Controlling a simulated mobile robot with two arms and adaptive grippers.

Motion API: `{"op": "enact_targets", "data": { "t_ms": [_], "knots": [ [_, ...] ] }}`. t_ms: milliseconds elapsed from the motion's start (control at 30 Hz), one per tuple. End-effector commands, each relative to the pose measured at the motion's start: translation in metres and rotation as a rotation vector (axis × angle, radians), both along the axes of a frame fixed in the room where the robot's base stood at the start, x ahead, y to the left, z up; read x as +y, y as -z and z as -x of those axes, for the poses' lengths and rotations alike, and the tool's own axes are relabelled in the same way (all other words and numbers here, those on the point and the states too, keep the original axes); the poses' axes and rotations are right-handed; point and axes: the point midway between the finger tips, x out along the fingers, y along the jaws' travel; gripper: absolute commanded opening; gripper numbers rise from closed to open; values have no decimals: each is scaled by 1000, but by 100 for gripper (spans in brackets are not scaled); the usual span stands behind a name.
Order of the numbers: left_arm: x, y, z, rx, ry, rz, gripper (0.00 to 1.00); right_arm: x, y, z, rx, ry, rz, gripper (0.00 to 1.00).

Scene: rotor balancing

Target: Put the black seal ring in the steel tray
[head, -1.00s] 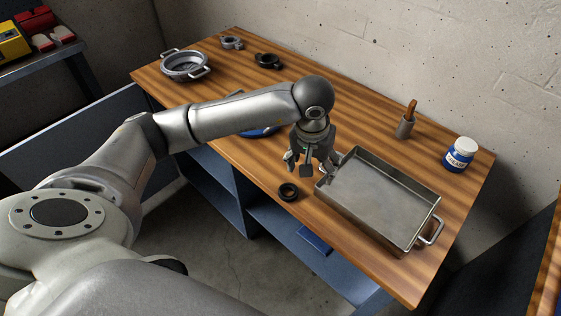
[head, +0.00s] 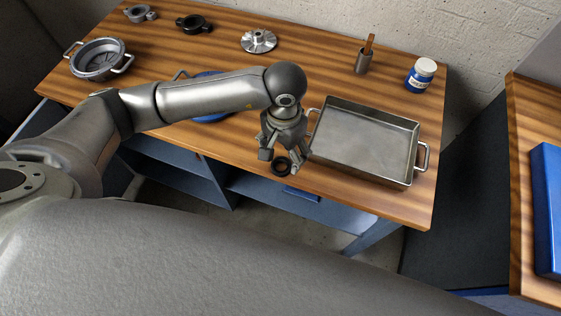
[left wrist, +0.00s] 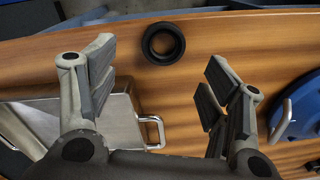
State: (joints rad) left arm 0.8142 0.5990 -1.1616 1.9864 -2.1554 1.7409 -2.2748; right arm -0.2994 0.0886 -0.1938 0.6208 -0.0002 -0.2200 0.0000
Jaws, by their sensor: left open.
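The black seal ring (head: 281,166) lies flat on the wooden bench near its front edge, just left of the steel tray (head: 417,150). The ring also shows in the left wrist view (left wrist: 163,43), beyond the fingertips and between their lines. The tray is shallow, rectangular and empty, with a handle at each end; part of it shows in the left wrist view (left wrist: 125,125) behind a finger. My left gripper (head: 280,158) is open and empty above the bench, close to the ring and apart from it in the wrist view (left wrist: 158,75). My right gripper is not in view.
A steel pot (head: 98,60), a grey clamp part (head: 139,13), a black clamp part (head: 193,23) and a finned rotor (head: 258,41) stand along the back. A brush cup (head: 363,62) and a blue-white jar (head: 420,76) stand behind the tray. A blue object (head: 210,118) is partly behind my left arm.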

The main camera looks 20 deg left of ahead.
Motion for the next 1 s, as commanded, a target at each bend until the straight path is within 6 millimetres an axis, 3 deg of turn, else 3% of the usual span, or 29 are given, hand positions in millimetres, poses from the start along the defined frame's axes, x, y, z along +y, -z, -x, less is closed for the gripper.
{"op": "enact_targets", "data": {
  "t_ms": [267, 567, 833, 1000],
  "knots": [
    [1, 18, 2, 4, -2, 0, 72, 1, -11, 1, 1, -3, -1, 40],
    [3, 55, 3, 2, -2, -1, 72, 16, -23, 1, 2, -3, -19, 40],
    [3, 59, 2, -2, 0, 1, 72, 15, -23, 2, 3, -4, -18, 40],
    [3, 59, 2, -2, 0, 1, 53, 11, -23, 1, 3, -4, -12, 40]
  ]
}}
